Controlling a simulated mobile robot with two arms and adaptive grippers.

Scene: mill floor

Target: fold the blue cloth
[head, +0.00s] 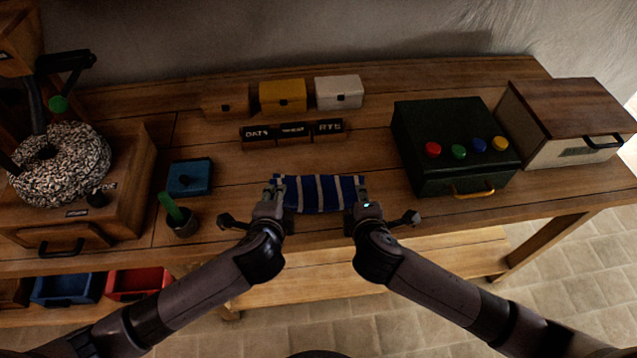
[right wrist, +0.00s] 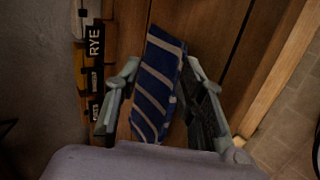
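The blue cloth (head: 318,190) with pale stripes lies on the wooden table near its front edge, as a short, wide strip. My left gripper (head: 271,194) is at its left end and my right gripper (head: 361,196) is at its right end. In the right wrist view the cloth (right wrist: 156,85) runs between the spread fingers of the right gripper (right wrist: 163,66), with space beside it. A second edge along its right side there suggests a layer beneath. Whether the left fingers are closed on the cloth is too small to tell.
Behind the cloth stand small labelled blocks (head: 292,133) and yellow (head: 283,96) and white (head: 339,92) boxes. A dark green box with coloured knobs (head: 452,150) is at right. A blue box (head: 190,177) and a cup (head: 180,222) are at left. The table's front edge is close.

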